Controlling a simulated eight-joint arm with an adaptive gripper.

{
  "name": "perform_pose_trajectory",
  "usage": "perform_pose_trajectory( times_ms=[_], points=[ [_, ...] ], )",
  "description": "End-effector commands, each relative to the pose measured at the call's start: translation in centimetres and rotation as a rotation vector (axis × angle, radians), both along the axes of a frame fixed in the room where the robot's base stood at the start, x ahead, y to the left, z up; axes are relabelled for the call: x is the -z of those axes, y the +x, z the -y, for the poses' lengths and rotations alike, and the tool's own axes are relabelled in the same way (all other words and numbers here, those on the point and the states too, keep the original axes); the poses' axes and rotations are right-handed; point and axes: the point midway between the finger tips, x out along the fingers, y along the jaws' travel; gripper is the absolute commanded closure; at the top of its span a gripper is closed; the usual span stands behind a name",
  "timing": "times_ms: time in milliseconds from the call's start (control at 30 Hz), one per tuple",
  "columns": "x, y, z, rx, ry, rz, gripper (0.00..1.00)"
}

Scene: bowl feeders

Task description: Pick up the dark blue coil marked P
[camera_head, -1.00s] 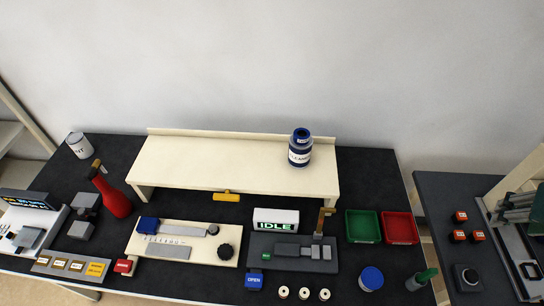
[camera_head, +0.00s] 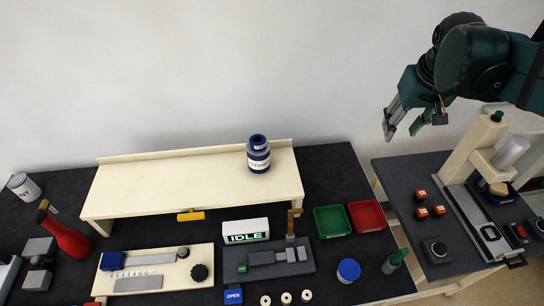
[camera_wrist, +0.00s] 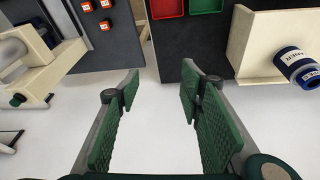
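I cannot make out a P mark on anything in view. A dark blue block (camera_head: 111,261) sits at the left end of a cream fixture plate (camera_head: 195,258) in the head view; I cannot tell whether it is the coil. A round blue-topped container (camera_head: 348,270) stands near the front edge, and a blue tag reading OPEN (camera_head: 233,296) lies left of it. My gripper (camera_head: 402,128) is open and empty, held high at the upper right, over the gap between the two tables. In the wrist view its green-padded fingers (camera_wrist: 160,88) are wide apart with nothing between them.
A cream shelf (camera_head: 190,190) carries a blue-and-white jar (camera_head: 258,154). Green (camera_head: 331,222) and red (camera_head: 367,215) trays lie at the right. A grey IDLE fixture (camera_head: 300,262) stands mid-table. The side table holds small orange-red blocks (camera_head: 421,213) and a cream press (camera_head: 470,155).

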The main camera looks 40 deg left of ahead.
Motion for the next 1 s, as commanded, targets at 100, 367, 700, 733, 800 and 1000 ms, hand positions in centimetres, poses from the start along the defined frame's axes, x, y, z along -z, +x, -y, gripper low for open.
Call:
perform_pose_trajectory(
  times_ms=[100, 367, 700, 733, 800, 1000],
  points=[
    [0.7, 1.0, -3.1, -0.042, -0.014, -0.015, 0.62],
    [2.5, 2.6, -9.4, -0.128, -0.046, -0.052, 0.62],
    [5.7, 3.5, -18.2, -0.241, -0.090, -0.097, 0.62],
    [6.0, 3.6, -19.0, -0.251, -0.093, -0.100, 0.62],
    [6.8, 3.6, -20.8, -0.274, -0.103, -0.108, 0.62],
    [9.2, 3.4, -26.1, -0.340, -0.131, -0.132, 0.62]
  ],
)
